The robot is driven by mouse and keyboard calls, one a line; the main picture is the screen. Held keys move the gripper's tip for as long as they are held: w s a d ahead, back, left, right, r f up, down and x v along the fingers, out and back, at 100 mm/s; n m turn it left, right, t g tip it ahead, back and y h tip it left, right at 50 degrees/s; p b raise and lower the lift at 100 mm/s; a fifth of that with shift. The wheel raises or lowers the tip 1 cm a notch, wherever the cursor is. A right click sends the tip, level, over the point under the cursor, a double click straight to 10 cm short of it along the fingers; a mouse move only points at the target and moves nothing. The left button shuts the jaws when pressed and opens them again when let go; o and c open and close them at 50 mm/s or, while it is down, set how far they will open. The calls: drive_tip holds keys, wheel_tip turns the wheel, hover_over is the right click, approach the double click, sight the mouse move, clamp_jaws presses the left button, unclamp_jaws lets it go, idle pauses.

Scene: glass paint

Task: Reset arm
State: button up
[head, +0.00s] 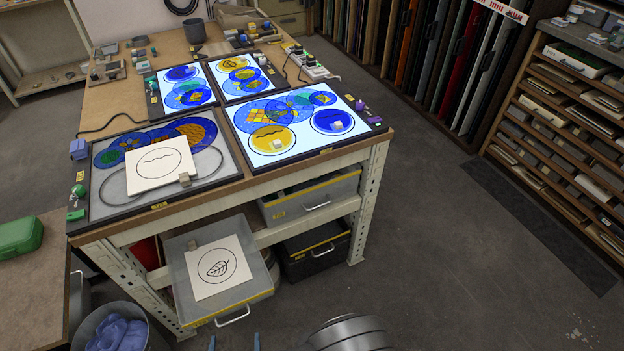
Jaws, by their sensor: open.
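The two blue fingertips of my gripper (234,343) show at the bottom edge, apart and with nothing seen between them. The rest of the gripper is cut off by the frame. A grey rounded part of my arm shows to their right. The gripper appears in front of the workbench (225,203), below the open drawer (262,290) in the picture. A white card with a leaf drawing (217,267) rests in that drawer.
An unlit panel (110,205) holds a card with a wavy line (159,168) and painted discs. Three lit panels bear blue and yellow discs, including the large one (355,137). A bin with blue cloth (120,330) stands at lower left. The floor (450,270) at right is clear.

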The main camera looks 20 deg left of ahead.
drive_tip(key=shift+s+d, duration=0.1)
drive_tip(key=shift+s, duration=0.1)
drive_tip(key=shift+w, duration=0.1)
drive_tip(key=shift+v, duration=4.4)
drive_tip(key=w+a+r+m+g+h, duration=0.2)
drive_tip(key=w+r+m+g+h, duration=0.1)
drive_tip(key=w+m+h, duration=0.5)
drive_tip(key=w+a+r+m+g+h, duration=0.3)
drive_tip(key=w+m+h, duration=0.5)
drive_tip(key=w+m, duration=0.6)
drive_tip(key=shift+w+a+r+m+g, duration=0.15)
drive_tip(key=shift+w+r+m+g, duration=0.3)
drive_tip(key=shift+r+g, duration=0.55)
